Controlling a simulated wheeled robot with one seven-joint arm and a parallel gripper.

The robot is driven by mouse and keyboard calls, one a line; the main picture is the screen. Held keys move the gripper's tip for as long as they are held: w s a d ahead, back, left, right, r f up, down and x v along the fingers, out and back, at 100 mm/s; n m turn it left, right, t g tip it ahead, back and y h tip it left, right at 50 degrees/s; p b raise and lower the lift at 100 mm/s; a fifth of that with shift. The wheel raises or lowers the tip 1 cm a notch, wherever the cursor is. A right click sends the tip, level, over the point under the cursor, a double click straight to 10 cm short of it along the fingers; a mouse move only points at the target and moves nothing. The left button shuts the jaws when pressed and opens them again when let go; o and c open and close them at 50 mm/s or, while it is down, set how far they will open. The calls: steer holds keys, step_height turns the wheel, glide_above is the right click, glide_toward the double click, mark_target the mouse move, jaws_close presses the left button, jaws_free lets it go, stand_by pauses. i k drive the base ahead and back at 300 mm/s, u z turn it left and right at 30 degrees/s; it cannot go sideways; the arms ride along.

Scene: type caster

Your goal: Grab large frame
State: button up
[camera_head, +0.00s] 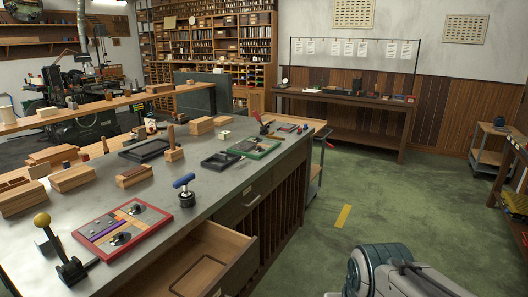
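Several frames lie on the grey-topped workbench, and I cannot tell for sure which one is the large frame. A red frame (163,219) holding coloured blocks and dark metal pieces lies at the near front edge. A green frame (270,152) with pieces inside lies farther back at the right edge. A black tray-like frame (146,151) lies at the back, and a smaller black one (220,160) is beside the green frame. Part of my arm shows at the bottom right, over the floor and apart from the bench. My gripper's fingers are not visible.
A drawer (232,243) stands open below the red frame, jutting over the floor. A blue-handled tool (184,183) and a yellow-knobbed lever (42,220) flank the red frame. Wooden blocks (73,178) crowd the bench's left.

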mark_target(222, 156)
steer(key=z, duration=0.45)
steer(key=i, duration=2.8)
steer(key=u, duration=1.6)
steer(key=i, duration=0.8)
steer(key=u, duration=0.85)
